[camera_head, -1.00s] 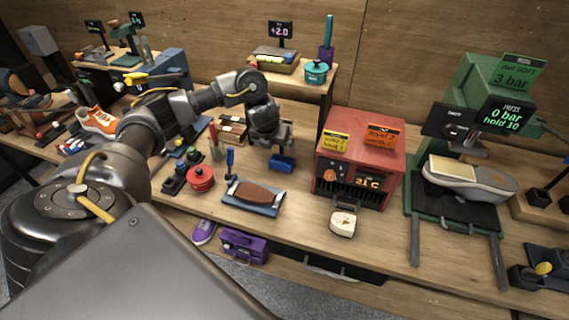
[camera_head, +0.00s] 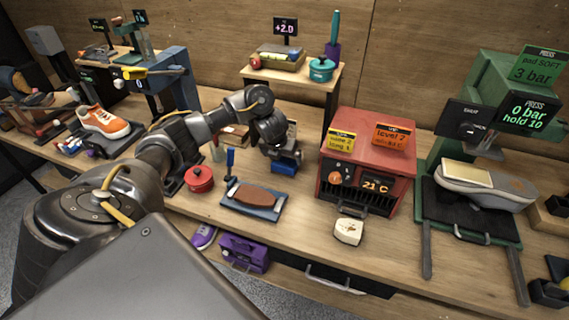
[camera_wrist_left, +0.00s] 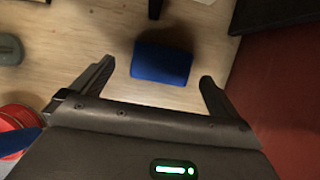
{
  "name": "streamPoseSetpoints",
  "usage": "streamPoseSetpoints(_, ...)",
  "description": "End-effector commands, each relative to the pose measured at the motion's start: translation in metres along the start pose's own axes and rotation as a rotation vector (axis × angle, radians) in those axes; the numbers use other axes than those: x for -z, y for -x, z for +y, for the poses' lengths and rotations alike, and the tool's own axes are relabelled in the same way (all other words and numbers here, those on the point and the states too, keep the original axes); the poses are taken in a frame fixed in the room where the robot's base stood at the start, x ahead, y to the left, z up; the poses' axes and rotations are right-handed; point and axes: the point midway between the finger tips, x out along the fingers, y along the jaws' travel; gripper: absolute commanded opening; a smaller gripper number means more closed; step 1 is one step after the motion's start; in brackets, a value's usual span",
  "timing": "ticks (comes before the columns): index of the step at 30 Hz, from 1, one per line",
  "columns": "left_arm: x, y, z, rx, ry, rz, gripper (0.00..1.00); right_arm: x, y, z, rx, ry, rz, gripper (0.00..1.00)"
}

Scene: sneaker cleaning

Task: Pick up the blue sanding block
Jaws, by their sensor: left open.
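The blue sanding block (camera_head: 286,168) lies on the workbench, left of the red heater box. My left gripper (camera_head: 283,156) is right above it, pointing down, and partly hides it. In the left wrist view the block (camera_wrist_left: 161,64) lies flat on the wood, just beyond and between the two spread fingers of my left gripper (camera_wrist_left: 155,82). The fingers are open and do not touch the block in that view. My right gripper is in neither view.
The red heater box (camera_head: 366,150) stands close on the right. A blue tray (camera_head: 235,202) with a brown sole piece, a red pot (camera_head: 199,180) and a blue-handled brush (camera_head: 230,160) are to the left. A press (camera_head: 480,205) with a grey shoe stands far right.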

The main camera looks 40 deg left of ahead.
Motion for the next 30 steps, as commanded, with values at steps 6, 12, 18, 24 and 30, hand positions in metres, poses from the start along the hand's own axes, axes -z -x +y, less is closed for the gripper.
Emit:
streamPoseSetpoints(6, 0.005, -0.031, -0.004, 0.0, 0.003, 0.007, 1.0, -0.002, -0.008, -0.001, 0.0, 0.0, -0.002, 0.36)
streamPoseSetpoints(12, 0.003, -0.049, -0.004, -0.001, 0.0, 0.003, 1.0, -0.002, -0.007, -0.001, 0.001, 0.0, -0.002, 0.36)
streamPoseSetpoints(18, 0.002, -0.051, -0.004, 0.0, -0.001, 0.001, 1.0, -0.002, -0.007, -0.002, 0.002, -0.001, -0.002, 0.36)
streamPoseSetpoints(24, 0.002, -0.05, -0.004, 0.0, -0.001, 0.001, 0.79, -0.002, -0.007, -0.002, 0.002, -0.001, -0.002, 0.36)
streamPoseSetpoints(30, 0.002, -0.05, -0.004, 0.0, -0.001, 0.001, 0.55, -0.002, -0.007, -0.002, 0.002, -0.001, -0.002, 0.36)
